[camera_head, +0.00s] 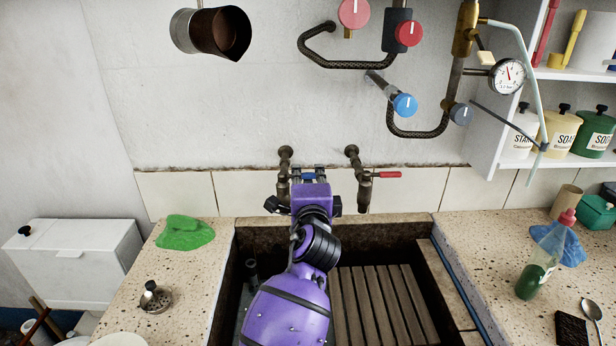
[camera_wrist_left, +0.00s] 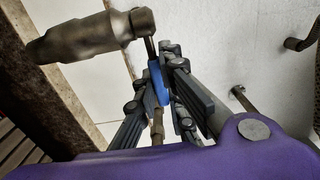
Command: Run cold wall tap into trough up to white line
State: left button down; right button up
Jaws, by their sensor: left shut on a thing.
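My left gripper (camera_head: 309,178) reaches over the trough to the wall. It is shut on the blue lever of the cold wall tap (camera_head: 283,188). The blue lever (camera_wrist_left: 156,81) shows between the fingers in the left wrist view, beside the brass tap body (camera_wrist_left: 85,42). The hot tap (camera_head: 364,190) with a red lever stands to the right. The stone trough (camera_head: 390,229) lies below, with a slatted wooden rack (camera_head: 375,300) inside. My arm hides part of the trough. I see no water stream and cannot make out the white line. My right gripper is not in view.
A green cloth (camera_head: 184,233) and a drain strainer (camera_head: 155,298) lie on the left counter. A soap bottle (camera_head: 540,265) and a spoon (camera_head: 592,312) are on the right counter. Pipes with a blue knob (camera_head: 405,105) and a gauge (camera_head: 507,75) are above.

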pick_arm(q)
jog(key=c, duration=1.8)
grip_release()
jog(key=s, duration=0.8)
jog(key=s+d, duration=0.1)
jog(key=s, duration=0.3)
